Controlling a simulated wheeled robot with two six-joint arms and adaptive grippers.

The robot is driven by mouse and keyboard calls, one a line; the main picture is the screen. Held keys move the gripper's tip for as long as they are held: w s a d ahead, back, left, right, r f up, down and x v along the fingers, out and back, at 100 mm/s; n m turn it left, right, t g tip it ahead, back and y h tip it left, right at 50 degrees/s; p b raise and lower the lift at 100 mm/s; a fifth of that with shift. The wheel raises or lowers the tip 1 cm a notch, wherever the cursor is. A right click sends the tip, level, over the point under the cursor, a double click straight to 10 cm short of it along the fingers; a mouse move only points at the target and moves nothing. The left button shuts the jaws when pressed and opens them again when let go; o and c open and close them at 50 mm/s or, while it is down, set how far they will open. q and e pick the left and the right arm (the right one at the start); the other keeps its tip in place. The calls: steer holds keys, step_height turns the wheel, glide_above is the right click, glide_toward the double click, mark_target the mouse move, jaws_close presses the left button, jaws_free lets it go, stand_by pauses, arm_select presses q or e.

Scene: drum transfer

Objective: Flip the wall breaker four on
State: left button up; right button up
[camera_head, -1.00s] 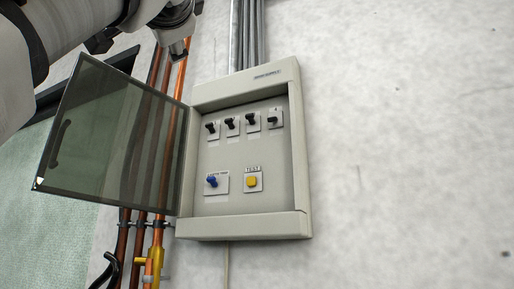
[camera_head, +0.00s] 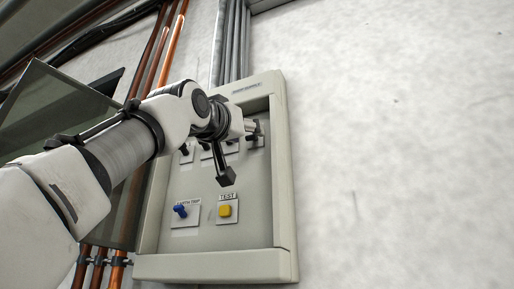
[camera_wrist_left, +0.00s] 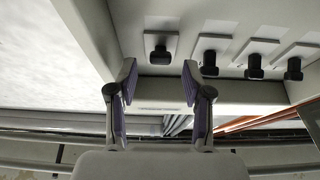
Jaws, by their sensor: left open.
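The grey wall breaker box (camera_head: 215,265) is open, with a row of several black-levered breakers along its upper part. Breaker four, at the right end of the row, is partly hidden by my gripper in the head view; its black lever on a pale plate shows in the left wrist view (camera_wrist_left: 160,55). My left gripper (camera_head: 238,152) is open and empty in front of the box's upper right. In the left wrist view, its fingertips (camera_wrist_left: 159,78) lie on either side of breaker four's lever, apart from it as far as I can see. My right gripper is out of view.
Lower in the box are a blue earth-trip switch (camera_head: 180,211) and a yellow test button (camera_head: 225,211). The glass door (camera_head: 55,125) stands open at the left, behind my left arm. Copper pipes run behind it. The wall to the right is bare.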

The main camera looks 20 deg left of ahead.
mark_target(249, 137)
arm_select(q)
steer(key=w, duration=0.3)
steer(key=shift+w+r+p, duration=0.25)
steer(key=shift+w+p, duration=0.1)
steer(key=shift+s, duration=0.15)
steer(key=shift+s+r, duration=0.1)
steer(key=shift+s, duration=0.1)
jaws_close()
steer(key=shift+r+p, duration=0.25)
steer(key=shift+p, duration=0.15)
steer(key=g+p, duration=0.1)
steer(key=p, duration=0.2)
steer(key=r+g+p, duration=0.1)
steer(key=g+p, duration=0.1)
steer(key=p, duration=0.1)
steer(key=g+p, duration=0.1)
steer(key=p, duration=0.2)
steer(key=shift+s+r+g, duration=0.15)
steer(key=shift+r+g, duration=0.25)
steer(key=shift+f+g+p, duration=0.3)
steer(key=shift+g+p, duration=0.1)
steer(key=shift+p, duration=0.3)
steer(key=shift+f, duration=0.2)
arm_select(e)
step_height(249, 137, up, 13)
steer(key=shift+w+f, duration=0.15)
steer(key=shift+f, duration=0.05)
arm_select(q)
jaws_free()
steer(key=shift+w, duration=0.2)
